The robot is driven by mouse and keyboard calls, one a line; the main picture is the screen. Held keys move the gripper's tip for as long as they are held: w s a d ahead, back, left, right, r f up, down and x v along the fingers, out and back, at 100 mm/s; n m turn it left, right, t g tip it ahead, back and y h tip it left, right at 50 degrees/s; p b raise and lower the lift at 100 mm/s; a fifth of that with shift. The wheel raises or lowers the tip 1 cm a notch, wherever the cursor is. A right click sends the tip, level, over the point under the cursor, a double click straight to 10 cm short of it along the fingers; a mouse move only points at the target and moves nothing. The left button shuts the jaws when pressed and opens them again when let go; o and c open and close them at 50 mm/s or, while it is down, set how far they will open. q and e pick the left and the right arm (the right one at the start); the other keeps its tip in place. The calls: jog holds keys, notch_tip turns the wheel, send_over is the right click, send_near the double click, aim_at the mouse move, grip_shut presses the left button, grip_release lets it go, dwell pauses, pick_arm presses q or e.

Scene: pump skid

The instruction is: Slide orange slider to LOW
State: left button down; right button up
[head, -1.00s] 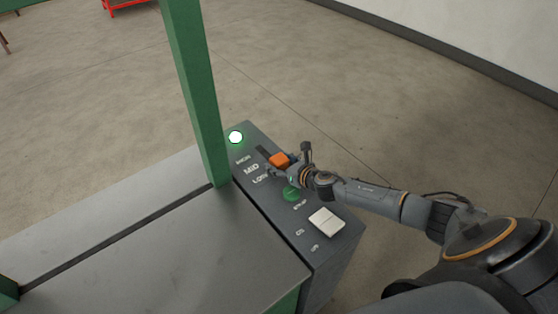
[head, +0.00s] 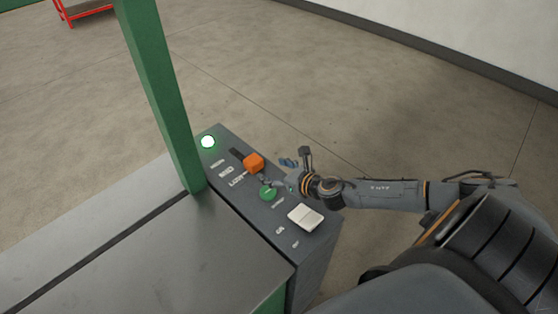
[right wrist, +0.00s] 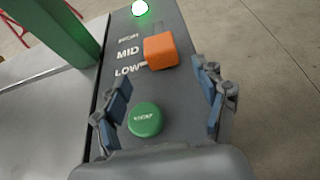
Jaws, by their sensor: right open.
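The orange slider (head: 253,162) is a block-shaped knob in a dark slot on the grey control panel (head: 262,226). It also shows in the right wrist view (right wrist: 160,50), beside the MID label (right wrist: 128,53) and above the level of the LOW label (right wrist: 128,70). My right gripper (head: 277,172) is open and empty over the panel. In the right wrist view its fingers (right wrist: 165,80) stand wide apart on either side of the panel, with the slider beyond the tips and apart from them. My left gripper is out of view.
A green button (right wrist: 145,120) lies below the slider, between my right fingers in the wrist view. A white rocker switch (head: 305,217) is nearer. A lit lamp (head: 208,141) is at the far end. A green post (head: 160,95) rises left of the panel.

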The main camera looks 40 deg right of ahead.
jog(key=shift+v, duration=1.05)
